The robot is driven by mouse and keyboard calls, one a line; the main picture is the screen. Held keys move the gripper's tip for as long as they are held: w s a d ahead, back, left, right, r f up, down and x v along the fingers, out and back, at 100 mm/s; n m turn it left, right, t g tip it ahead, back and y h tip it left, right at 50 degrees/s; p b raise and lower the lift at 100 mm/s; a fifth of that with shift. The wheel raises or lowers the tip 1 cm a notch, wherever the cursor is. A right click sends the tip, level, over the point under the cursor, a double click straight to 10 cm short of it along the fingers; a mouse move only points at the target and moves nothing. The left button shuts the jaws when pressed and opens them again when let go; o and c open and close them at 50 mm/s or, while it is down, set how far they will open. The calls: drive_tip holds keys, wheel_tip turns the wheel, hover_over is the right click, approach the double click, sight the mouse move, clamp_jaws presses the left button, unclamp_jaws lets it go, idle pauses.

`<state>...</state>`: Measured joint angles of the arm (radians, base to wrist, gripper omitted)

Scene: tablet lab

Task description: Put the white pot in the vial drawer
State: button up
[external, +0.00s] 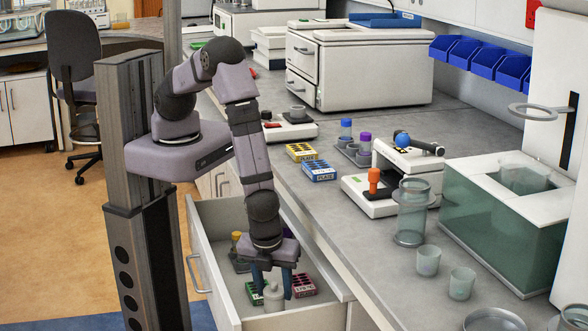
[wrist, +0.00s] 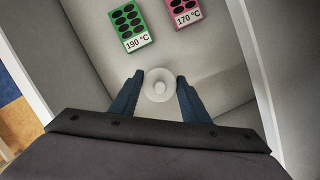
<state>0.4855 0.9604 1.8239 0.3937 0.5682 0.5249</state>
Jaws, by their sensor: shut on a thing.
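The white pot (external: 273,298) is a small pale container with a knob on top, low inside the open drawer (external: 207,252) below the bench. In the wrist view the pot (wrist: 159,86) shows from above as a round disc with a raised centre. My gripper (external: 273,291) points down into the drawer and its blue fingers are shut on the pot, one on each side. In the wrist view my gripper (wrist: 158,93) has a fingertip at each side of the pot. I cannot tell whether the pot's base touches the drawer floor.
A green block marked 190 °C (wrist: 130,24) and a pink block marked 170 °C (wrist: 183,13) lie in the drawer beyond the pot. A holder with a yellow-capped vial (external: 237,240) stands farther back in it. The drawer walls are close around my gripper.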

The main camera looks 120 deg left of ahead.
sight(273, 292)
drive_tip(key=shift+f, duration=1.5)
drive_tip(key=shift+f, duration=0.15)
drive_tip(key=o, duration=1.1)
drive_tip(key=b+v, duration=0.1)
drive_tip(key=v, duration=1.1)
drive_tip(key=shift+r, duration=0.2)
